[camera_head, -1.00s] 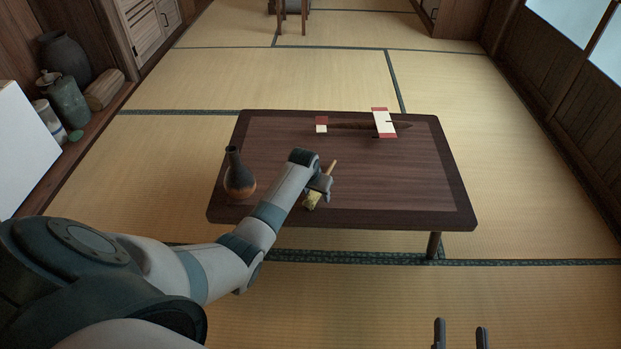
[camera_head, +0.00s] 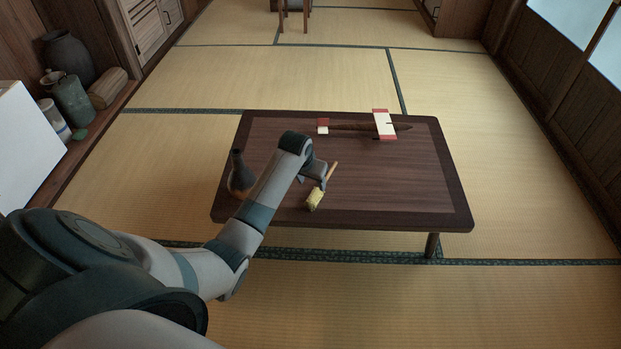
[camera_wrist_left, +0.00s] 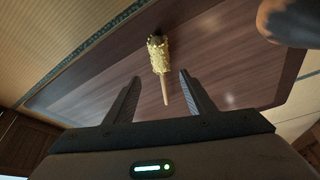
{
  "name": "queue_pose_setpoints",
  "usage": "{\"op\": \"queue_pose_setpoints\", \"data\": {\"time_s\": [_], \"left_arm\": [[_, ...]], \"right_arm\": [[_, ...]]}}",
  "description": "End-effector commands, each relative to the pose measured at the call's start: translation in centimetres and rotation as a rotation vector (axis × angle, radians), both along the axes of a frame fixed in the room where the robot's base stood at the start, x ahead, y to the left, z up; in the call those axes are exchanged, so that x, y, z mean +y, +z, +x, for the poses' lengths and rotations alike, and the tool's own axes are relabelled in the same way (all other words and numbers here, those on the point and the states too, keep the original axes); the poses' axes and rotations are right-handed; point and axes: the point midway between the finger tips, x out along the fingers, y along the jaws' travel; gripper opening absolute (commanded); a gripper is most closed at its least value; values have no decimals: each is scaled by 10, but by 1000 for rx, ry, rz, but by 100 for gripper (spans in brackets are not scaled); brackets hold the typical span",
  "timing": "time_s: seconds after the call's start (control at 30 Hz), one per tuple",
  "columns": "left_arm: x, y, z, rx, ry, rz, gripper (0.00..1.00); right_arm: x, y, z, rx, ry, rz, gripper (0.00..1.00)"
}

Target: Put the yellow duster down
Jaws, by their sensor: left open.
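The yellow duster (camera_head: 315,199) lies on the dark low table (camera_head: 400,190) near its front edge, its wooden handle pointing away to the upper right. My left gripper (camera_head: 313,180) is just above and beside it, partly hidden by my own arm. In the left wrist view the duster (camera_wrist_left: 158,55) lies on the tabletop beyond the open jaws of my left gripper (camera_wrist_left: 160,98). Its handle end points back between the fingers, and neither finger appears to touch it. My right gripper does not show now.
A dark vase with an orange-brown base (camera_head: 240,175) stands on the table left of my arm; its rounded body also shows in the left wrist view (camera_wrist_left: 290,22). A red and white stand (camera_head: 384,125) with a long dark object is at the back. The right part of the tabletop is clear.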

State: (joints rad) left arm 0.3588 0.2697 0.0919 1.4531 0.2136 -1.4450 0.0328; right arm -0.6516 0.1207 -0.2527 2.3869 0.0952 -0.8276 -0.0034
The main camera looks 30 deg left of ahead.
Motion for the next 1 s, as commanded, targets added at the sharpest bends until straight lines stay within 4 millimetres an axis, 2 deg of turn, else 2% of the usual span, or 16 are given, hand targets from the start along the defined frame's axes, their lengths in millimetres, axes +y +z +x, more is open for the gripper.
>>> {"op": "queue_pose_setpoints", "data": {"time_s": [0.17,0.77,0.87,1.0], "left_arm": [[0,6,-2,-1,0,0,50],[-2,4,-4,-2,-3,3,50],[-7,-2,-11,-6,-17,8,50],[-26,-16,-30,-29,-57,26,50]], "right_arm": [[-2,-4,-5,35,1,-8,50],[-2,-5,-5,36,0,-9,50],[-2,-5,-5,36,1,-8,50],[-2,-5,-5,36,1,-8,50]]}}
